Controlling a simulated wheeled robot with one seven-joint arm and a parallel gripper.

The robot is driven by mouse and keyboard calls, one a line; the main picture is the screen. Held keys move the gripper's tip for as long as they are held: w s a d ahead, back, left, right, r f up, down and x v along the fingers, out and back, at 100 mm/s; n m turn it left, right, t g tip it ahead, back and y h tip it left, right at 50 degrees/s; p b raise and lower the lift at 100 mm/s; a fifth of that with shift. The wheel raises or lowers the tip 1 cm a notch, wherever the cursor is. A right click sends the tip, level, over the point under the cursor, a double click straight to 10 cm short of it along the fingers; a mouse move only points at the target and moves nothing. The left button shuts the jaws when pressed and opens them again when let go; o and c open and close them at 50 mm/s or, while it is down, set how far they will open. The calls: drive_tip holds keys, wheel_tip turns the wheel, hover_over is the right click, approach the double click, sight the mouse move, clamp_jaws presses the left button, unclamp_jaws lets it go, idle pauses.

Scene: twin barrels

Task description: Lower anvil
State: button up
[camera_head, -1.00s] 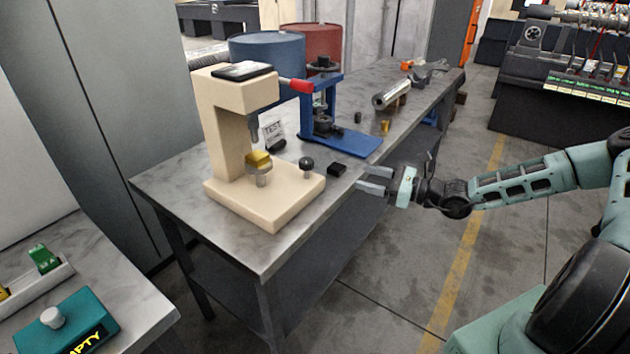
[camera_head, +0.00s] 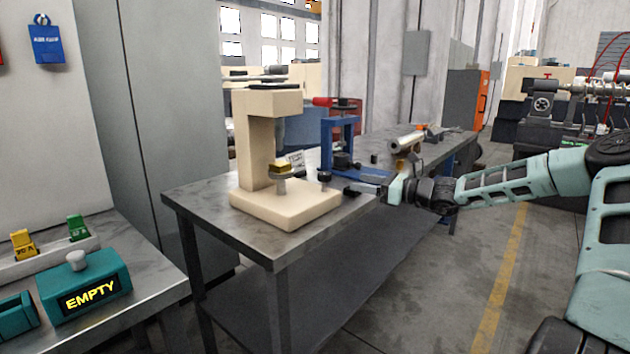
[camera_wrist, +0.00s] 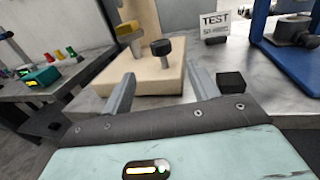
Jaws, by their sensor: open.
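The beige bench tester (camera_head: 268,105) stands on the grey metal table. Its anvil (camera_head: 279,175) is a small round grey disc on a short post above the base, with a gold block (camera_head: 283,166) on it, below the grey indenter (camera_head: 280,130). A black knob (camera_head: 325,177) on a short stem stands at the base's right side. In the wrist view the knob (camera_wrist: 160,48) is ahead of my open, empty gripper (camera_wrist: 160,78), with the gold block (camera_wrist: 127,30) to its left. In the head view my gripper (camera_head: 364,188) is just right of the base, apart from the knob.
A blue press frame (camera_head: 340,140) stands behind the knob. A small black block (camera_wrist: 231,83) lies close to my right finger. A white TEST card (camera_wrist: 214,24) stands behind. A teal box marked EMPTY (camera_head: 85,288) is on the left bench. The right floor is clear.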

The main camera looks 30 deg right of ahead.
sight(318, 175)
drive_tip(key=x, duration=1.4)
drive_tip(key=shift+w, duration=0.25)
drive_tip(key=shift+c, duration=0.2)
drive_tip(key=shift+f, duration=0.1)
drive_tip(key=c, duration=0.9)
